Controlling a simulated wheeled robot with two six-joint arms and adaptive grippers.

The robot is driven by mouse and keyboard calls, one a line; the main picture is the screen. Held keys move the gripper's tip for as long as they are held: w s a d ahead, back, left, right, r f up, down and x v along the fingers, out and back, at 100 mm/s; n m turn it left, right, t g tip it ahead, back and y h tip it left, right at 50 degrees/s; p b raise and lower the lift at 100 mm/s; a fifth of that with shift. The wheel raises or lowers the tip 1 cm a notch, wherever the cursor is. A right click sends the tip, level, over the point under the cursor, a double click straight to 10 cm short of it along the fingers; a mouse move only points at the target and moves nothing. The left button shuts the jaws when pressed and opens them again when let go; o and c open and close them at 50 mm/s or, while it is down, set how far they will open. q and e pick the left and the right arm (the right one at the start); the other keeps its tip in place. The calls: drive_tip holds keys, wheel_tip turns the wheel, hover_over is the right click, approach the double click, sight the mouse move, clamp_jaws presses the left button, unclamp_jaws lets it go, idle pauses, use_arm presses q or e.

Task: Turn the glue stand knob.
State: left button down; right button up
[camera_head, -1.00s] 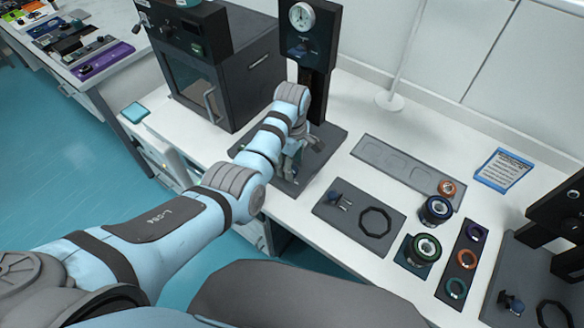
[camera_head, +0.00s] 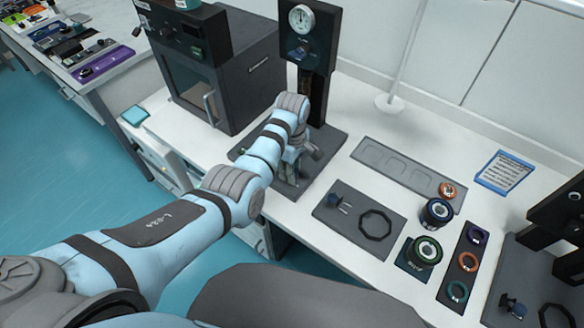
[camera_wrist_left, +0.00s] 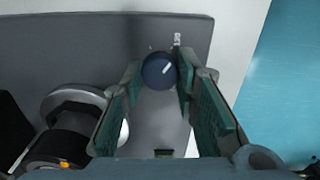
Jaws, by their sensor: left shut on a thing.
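The glue stand is a dark upright (camera_head: 313,88) with a round white gauge (camera_head: 302,18), rising from a grey base plate (camera_head: 327,150) on the white table. Its dark blue round knob (camera_wrist_left: 158,70) with a white pointer line shows in the left wrist view, the line slanting up to the right. My left gripper (camera_wrist_left: 160,76) is shut on the knob, one green-padded finger on each side. In the head view my left gripper (camera_head: 292,168) is low over the base plate and hides the knob. My right gripper is not in view.
A dark oven-like box (camera_head: 235,70) stands left of the stand. To the right are a grey plate (camera_head: 355,230) with a blue knob and black ring, lens-like parts (camera_head: 424,252), a slotted tray (camera_head: 395,160) and a blue-edged card (camera_head: 504,171). A thin pole stands behind.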

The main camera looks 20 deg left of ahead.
use_arm(q)
drive_tip(key=shift+r+m+p, duration=0.15)
drive_tip(key=shift+m+p, duration=0.5)
drive_tip(key=shift+m, duration=0.55)
drive_tip(key=m+p, duration=0.1)
drive_tip(key=m, duration=0.1)
drive_tip(key=shift+m, duration=0.3)
drive_tip(key=m+p, duration=0.1)
drive_tip(key=m, duration=1)
drive_tip(key=shift+m+p, duration=0.3)
drive_tip(key=shift+m, duration=0.1)
drive_tip(key=m, duration=0.6)
drive_tip(key=shift+m, duration=0.3)
drive_tip(key=shift+w, duration=0.1)
drive_tip(key=c, duration=1.2)
unclamp_jaws()
drive_tip(key=shift+c, duration=0.2)
